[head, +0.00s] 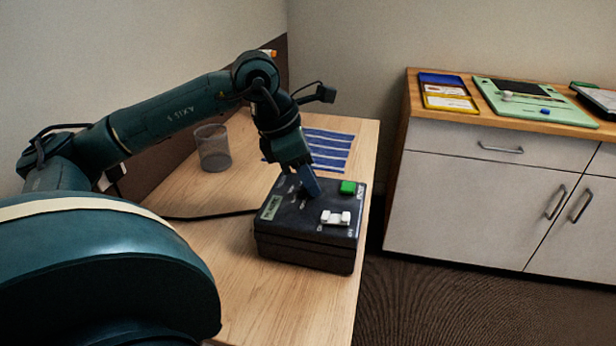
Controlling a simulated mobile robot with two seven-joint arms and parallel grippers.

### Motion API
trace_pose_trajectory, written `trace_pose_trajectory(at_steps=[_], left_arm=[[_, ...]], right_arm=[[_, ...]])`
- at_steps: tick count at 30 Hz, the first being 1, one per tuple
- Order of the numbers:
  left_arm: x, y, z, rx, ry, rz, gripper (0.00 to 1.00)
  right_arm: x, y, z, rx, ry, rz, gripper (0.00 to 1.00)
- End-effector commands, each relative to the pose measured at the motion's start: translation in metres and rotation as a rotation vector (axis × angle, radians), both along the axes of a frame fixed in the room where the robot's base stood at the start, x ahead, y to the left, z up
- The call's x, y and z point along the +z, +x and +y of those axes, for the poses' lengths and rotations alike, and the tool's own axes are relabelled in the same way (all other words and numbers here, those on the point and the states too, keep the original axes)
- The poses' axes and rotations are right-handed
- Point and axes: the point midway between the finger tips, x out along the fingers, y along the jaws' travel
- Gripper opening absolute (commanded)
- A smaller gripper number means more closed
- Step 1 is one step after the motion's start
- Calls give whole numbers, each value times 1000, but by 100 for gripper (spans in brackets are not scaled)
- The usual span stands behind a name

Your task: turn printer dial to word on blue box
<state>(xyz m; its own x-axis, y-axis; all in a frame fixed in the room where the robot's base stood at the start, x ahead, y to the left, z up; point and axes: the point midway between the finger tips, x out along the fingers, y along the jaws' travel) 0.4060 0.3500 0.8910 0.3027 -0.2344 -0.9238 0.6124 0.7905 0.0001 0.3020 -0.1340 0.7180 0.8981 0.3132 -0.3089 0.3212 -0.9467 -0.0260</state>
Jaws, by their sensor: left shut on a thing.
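The printer (305,255) is a black box near the right edge of the wooden table. Its top has a small pale display, a green button (348,187), a white switch-like part (336,217) and small pale markings too small to read. My left gripper (309,191) reaches down onto the printer's top, its blue finger showing. It is shut on what seems to be the dial, which the fingers hide. The dial's setting cannot be seen. No blue box with a readable word is clear; a flat blue and yellow item (439,79) lies on the cabinet. My right gripper is not in view.
A wire mesh cup (213,148) and a blue and white striped sheet (330,150) are on the table (200,200) behind the printer. A black cable runs left from the printer. A cabinet (470,195) to the right bears a green board (535,103). A floor gap separates them.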

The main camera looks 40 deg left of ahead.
Motion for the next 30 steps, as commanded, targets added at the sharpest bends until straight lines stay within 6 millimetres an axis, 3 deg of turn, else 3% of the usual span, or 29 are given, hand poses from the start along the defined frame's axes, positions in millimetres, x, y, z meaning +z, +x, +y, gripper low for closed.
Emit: trace_pose_trajectory(at_steps=[15, 30], left_arm=[[1, -1, -2, 321, 1, -1, 4], [0, -1, -2, 379, 0, 0, 4]], right_arm=[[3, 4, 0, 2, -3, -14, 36], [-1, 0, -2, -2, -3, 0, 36]])
